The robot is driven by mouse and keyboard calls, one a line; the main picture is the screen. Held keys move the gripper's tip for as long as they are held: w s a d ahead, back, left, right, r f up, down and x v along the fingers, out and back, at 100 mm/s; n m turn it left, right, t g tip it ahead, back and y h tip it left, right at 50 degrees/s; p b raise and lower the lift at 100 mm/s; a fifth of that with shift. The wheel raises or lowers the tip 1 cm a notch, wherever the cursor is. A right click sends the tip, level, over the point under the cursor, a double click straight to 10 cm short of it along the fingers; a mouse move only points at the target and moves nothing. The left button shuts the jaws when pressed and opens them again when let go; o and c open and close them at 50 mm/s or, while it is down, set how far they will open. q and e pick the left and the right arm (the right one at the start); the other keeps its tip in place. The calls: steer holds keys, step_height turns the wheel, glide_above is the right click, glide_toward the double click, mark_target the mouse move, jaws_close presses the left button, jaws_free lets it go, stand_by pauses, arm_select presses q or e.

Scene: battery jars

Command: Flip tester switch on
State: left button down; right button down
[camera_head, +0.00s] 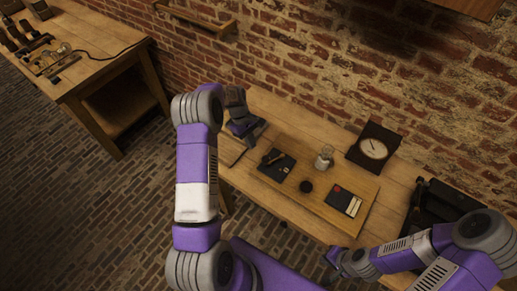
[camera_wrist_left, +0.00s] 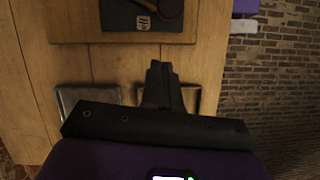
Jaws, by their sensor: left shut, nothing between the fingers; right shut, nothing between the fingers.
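A dark box with a round pale dial (camera_head: 374,148) stands at the back of the bench. A dark plate (camera_head: 283,172) with a brown handle-like part (camera_head: 273,156) lies on the left of a wooden board. The plate also shows in the left wrist view (camera_wrist_left: 120,18), with a small pale label. I cannot tell for sure which part is the tester switch. My left gripper (camera_head: 251,134) is shut and empty, left of the plate and apart from it. Its fingers show in the left wrist view (camera_wrist_left: 163,75). My right gripper (camera_head: 334,263) is shut at the bench's front edge.
The wooden board (camera_head: 322,217) also carries a glass jar (camera_head: 325,161), a small dark round piece (camera_head: 306,187) and a dark plate with red and white parts (camera_head: 344,202). A black case (camera_head: 432,211) stands at right. Shallow frames (camera_wrist_left: 85,92) lie near my left gripper.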

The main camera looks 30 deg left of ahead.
arm_select(q)
steer(key=shift+s+d+f+p, duration=0.1)
steer(key=shift+s+d+f, duration=0.05)
steer(key=shift+d, duration=0.55)
steer(key=shift+s+d+f+p, duration=0.1)
steer(key=shift+s+d, duration=0.1)
steer(key=shift+d, duration=0.45)
steer(key=shift+s+d+f+p, duration=0.1)
steer(key=shift+s+d+f, duration=0.05)
steer(key=shift+d, duration=0.55)
arm_select(e)
steer(key=shift+r, duration=0.25)
arm_select(q)
steer(key=shift+d, duration=0.1)
arm_select(e)
steer(key=shift+a, duration=0.1)
